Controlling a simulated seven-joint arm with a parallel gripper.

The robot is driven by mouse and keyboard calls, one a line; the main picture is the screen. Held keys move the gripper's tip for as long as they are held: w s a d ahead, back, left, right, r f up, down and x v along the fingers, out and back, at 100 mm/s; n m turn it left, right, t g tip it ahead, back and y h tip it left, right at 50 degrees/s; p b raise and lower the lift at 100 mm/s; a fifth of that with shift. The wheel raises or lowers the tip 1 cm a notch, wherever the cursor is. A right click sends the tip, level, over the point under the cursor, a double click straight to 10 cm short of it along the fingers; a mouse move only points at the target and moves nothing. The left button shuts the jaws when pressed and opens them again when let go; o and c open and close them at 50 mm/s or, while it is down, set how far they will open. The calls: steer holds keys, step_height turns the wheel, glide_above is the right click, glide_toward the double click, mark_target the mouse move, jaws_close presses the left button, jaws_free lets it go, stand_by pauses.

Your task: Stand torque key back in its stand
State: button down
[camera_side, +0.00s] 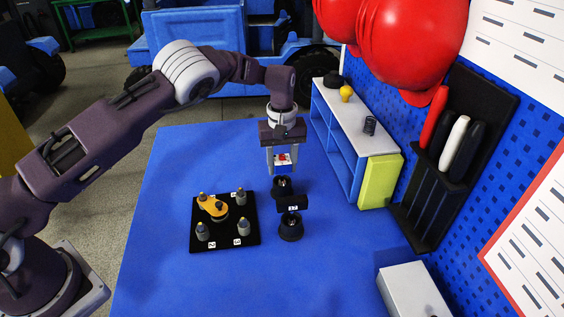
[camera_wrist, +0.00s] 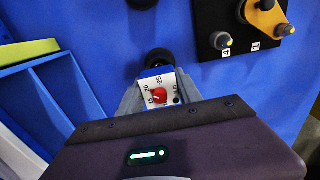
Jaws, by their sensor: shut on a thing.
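My gripper (camera_side: 282,163) is shut on the torque key (camera_side: 283,158), a small block with a white numbered face, a red pointer and a blue lower part. In the wrist view the key (camera_wrist: 160,90) sits between the fingers, its dial facing the camera. Black round fixtures stand on the blue table just below and in front of the gripper: a cup-like piece (camera_side: 283,186), a labelled block (camera_side: 292,203) and a round base (camera_side: 291,230). Which of these is the key's stand I cannot tell. The key appears above the cup-like piece; whether they touch is unclear.
A black board (camera_side: 225,240) with several numbered pegs and an orange arm (camera_side: 212,207) lies to the left. A blue and white shelf (camera_side: 345,125), a yellow-green block (camera_side: 380,182), a black tool rack (camera_side: 455,150) and a grey box (camera_side: 412,290) stand right. The front table is clear.

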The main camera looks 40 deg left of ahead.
steer(key=shift+f, duration=0.15)
steer(key=c, duration=0.8)
jaws_free()
steer(key=s+a+r+t+h, duration=0.15)
steer(key=s+r, duration=0.25)
steer(key=r, duration=0.9)
steer(key=s+a+r, duration=0.2)
steer(key=s+r, duration=0.1)
steer(key=r, duration=0.9)
steer(key=s+r+m+t, duration=0.1)
steer(key=s+r+m, duration=0.15)
steer(key=s, duration=0.35)
steer(key=s+r+m, duration=0.1)
steer(key=s+r, duration=0.3)
steer(key=s, duration=0.1)
steer(key=s+f+m+t, duration=0.1)
steer(key=s+f, duration=0.1)
steer(key=s, duration=0.5)
steer(key=s+f+m+t+y, duration=0.1)
steer(key=s+f+m, duration=0.1)
steer(key=s, duration=0.5)
steer(key=s+f+m+t, duration=0.1)
steer(key=s+f+m, duration=0.1)
steer(key=s, duration=0.5)
steer(key=shift+s+d+f+m+y, duration=0.1)
steer(key=shift+s+d+m+y, duration=0.05)
steer(key=shift+s+m+y, duration=0.1)
